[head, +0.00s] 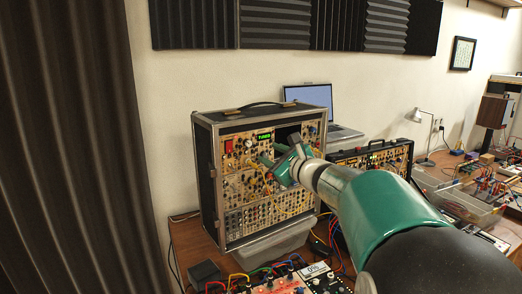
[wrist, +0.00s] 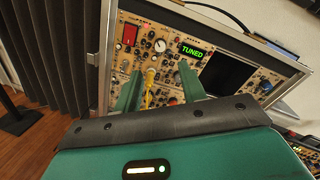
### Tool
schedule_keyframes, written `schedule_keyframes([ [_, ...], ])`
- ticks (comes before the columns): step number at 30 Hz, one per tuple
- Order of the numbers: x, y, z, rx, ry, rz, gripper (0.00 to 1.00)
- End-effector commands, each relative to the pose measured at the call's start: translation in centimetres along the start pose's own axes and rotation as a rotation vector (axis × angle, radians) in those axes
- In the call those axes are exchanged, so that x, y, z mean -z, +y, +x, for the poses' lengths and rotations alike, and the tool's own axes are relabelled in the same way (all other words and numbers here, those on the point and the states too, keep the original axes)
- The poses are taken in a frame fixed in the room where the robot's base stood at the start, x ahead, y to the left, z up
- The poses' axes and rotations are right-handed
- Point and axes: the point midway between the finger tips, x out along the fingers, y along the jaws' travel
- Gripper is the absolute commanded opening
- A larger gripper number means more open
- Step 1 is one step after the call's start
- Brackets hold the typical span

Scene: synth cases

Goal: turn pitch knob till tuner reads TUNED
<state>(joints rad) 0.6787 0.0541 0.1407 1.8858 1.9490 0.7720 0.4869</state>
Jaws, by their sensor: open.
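The synth case (head: 206,165) stands upright on the table, its front full of knobs, jacks and cables. Its tuner display (head: 264,136) is lit green. In the wrist view the tuner (wrist: 191,51) reads TUNED. A round white-faced knob (wrist: 160,45) sits to its left. My gripper (head: 273,156) is at the upper part of the panel. In the wrist view my gripper's green fingers (wrist: 160,72) are apart, with a yellow cable plug (wrist: 150,76) showing between them. I cannot tell which knob is the pitch knob, nor whether the fingertips touch anything.
A red switch (wrist: 130,34) and a dark screen (wrist: 227,75) flank the tuner area. A laptop (head: 310,97) and a second, lower synth case (head: 380,157) stand to the right. A grey bin (head: 270,245) and a device with coloured cables (head: 285,284) lie in front.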

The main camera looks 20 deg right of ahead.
Motion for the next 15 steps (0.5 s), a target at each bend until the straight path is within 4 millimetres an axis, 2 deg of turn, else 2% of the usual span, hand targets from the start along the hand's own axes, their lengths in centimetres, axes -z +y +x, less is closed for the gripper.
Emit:
schedule_keyframes([
  [3, -0.1, 0.0, -2.0, 0.002, 0.0, -0.001, 0.41],
  [6, 0.0, 0.0, -2.9, 0.002, 0.001, 0.001, 0.41],
  [15, 0.0, 0.0, -3.3, 0.0, 0.0, 0.001, 0.41],
])
